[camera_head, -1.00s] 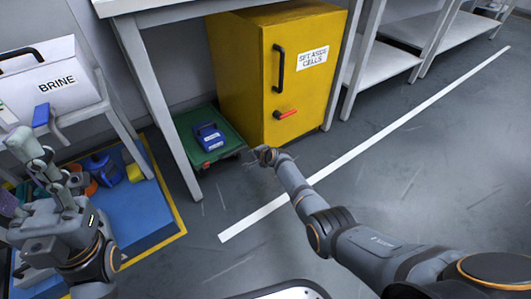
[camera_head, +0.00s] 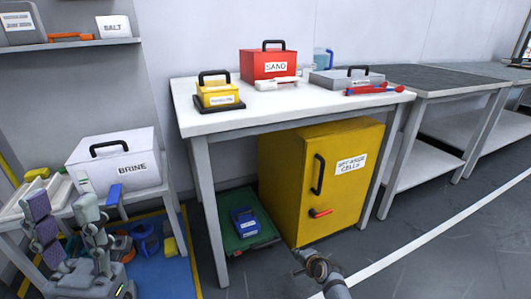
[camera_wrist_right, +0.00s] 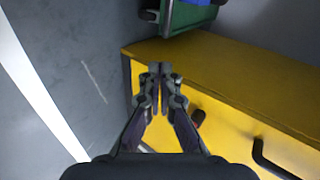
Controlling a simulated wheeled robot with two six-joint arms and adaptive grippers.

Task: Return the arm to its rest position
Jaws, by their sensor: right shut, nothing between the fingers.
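My right gripper (camera_wrist_right: 160,75) is shut and empty in the right wrist view, its two fingers together. The yellow cabinet (camera_head: 290,185) lies behind it there, and I cannot tell the gap. In the head view, the right arm (camera_head: 335,285) comes in from the bottom edge, with its wrist low in front of the cabinet. My left gripper (camera_head: 63,208) is at the lower left, fingers apart and pointing up, with nothing seen between them. It is in front of the stand with the white BRINE box (camera_head: 115,172).
A white table (camera_head: 290,104) holds a red SAND box (camera_head: 268,66), a small yellow case (camera_head: 218,92) and a grey case (camera_head: 346,79). Below, a green tray (camera_head: 250,243) with a blue case (camera_head: 243,221) is beside the cabinet. Floor (camera_head: 445,260) at the right is clear.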

